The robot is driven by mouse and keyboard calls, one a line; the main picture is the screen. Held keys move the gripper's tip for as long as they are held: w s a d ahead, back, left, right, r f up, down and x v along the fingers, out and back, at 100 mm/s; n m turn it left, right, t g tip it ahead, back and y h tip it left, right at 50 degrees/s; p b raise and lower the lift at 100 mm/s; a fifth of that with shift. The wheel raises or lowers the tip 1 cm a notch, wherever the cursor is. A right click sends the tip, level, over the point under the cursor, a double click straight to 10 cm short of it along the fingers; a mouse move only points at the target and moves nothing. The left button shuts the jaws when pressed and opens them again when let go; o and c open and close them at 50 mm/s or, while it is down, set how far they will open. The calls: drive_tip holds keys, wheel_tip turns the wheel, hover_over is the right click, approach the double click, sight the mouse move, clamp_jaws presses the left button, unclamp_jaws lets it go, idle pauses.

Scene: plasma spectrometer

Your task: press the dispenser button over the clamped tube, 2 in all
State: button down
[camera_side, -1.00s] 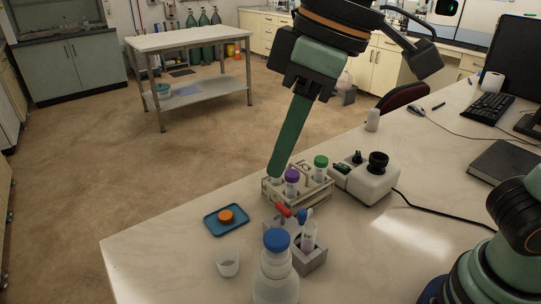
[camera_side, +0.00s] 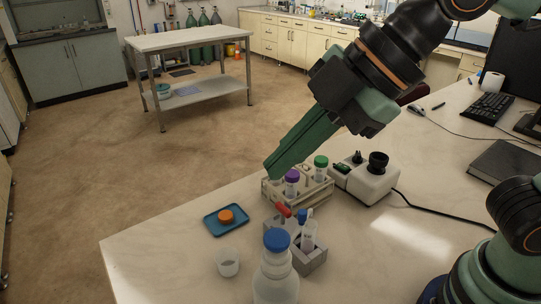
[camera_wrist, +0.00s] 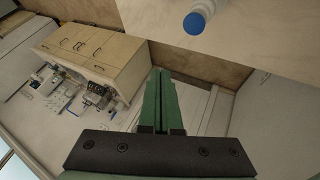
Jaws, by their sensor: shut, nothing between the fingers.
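A clear tube (camera_side: 309,237) stands upright in a grey block (camera_side: 314,262) near the front of the bench. A small blue part (camera_side: 302,215) and a red part (camera_side: 284,210) stick up beside the tube's top; I cannot tell which one is the dispenser button. My gripper (camera_side: 270,168) is shut and empty, slanting down-left, its tip above the left end of the tube rack in the side view and apart from the block. In the wrist view the closed green fingers (camera_wrist: 160,75) show against the floor and cabinets.
A rack (camera_side: 312,194) holds tubes with purple (camera_side: 292,176) and green (camera_side: 321,161) caps. A blue-capped bottle (camera_side: 276,275) stands in front of the block. A small cup (camera_side: 228,263), a blue tray (camera_side: 212,224) with an orange cap (camera_side: 226,216) and a white device (camera_side: 370,182) are nearby.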

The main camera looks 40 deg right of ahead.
sight(283, 236)
drive_tip(key=shift+f, duration=0.1)
drive_tip(key=shift+f, duration=4.3)
drive_tip(key=shift+f, duration=0.2)
drive_tip(key=shift+f, duration=0.25)
drive_tip(key=shift+w+r, duration=0.1)
drive_tip(key=shift+r, duration=0.05)
drive_tip(key=shift+r, duration=0.3)
drive_tip(key=shift+r, duration=0.1)
drive_tip(key=shift+r, duration=2.45)
drive_tip(key=shift+d, duration=0.1)
